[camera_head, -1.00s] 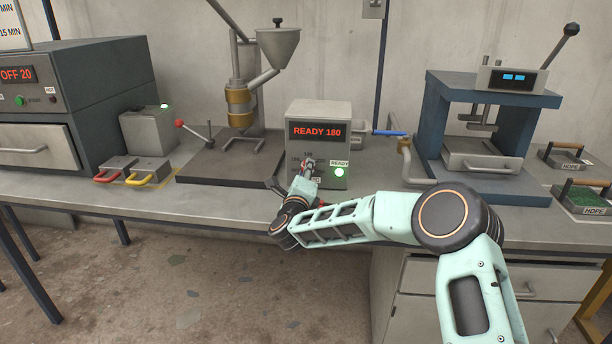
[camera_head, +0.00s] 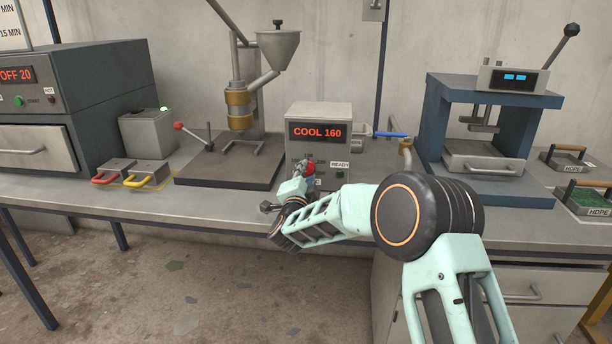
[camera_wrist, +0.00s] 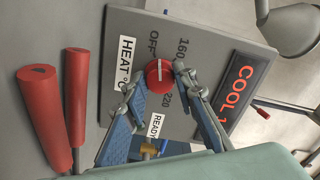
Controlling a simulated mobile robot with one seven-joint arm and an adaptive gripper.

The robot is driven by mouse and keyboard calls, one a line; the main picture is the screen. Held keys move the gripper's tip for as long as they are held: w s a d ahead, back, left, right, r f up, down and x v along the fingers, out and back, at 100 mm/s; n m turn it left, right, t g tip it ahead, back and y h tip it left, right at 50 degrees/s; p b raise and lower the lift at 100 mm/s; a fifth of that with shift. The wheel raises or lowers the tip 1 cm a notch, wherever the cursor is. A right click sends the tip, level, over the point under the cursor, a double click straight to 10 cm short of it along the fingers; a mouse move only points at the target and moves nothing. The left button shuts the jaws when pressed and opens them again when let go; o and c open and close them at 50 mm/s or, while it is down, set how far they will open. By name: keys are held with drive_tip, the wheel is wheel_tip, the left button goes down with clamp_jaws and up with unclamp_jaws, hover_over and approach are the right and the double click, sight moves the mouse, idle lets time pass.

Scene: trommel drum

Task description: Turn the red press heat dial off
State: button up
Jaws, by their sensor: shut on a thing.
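The red heat dial (camera_wrist: 159,74) is a round knob with a white line, on the grey control box (camera_head: 318,115). OFF, 160 and 220 are printed around it. In the wrist view its white line runs up and down the picture, its upper end toward OFF. My gripper (camera_wrist: 156,80) has a fingertip on each side of the dial and is shut on it. In the head view my gripper (camera_head: 305,176) is at the box's lower front and partly covers the dial. The box display (camera_head: 317,132) reads COOL 160 in red. The lamp below the READY label (camera_head: 340,165) is dark.
Two red cylindrical handles (camera_wrist: 75,100) stand left of my gripper in the wrist view. A hopper machine (camera_head: 240,100) is left of the box, and a blue-framed press (camera_head: 437,130) is right. A blue-handled valve (camera_head: 390,134) sits beside the box.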

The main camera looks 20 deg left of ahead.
drive_tip(key=shift+n, duration=1.3)
drive_tip(key=shift+f, duration=0.1)
drive_tip(key=o, duration=1.2)
drive_tip(key=shift+c, duration=0.2)
drive_tip(key=v, duration=1.2)
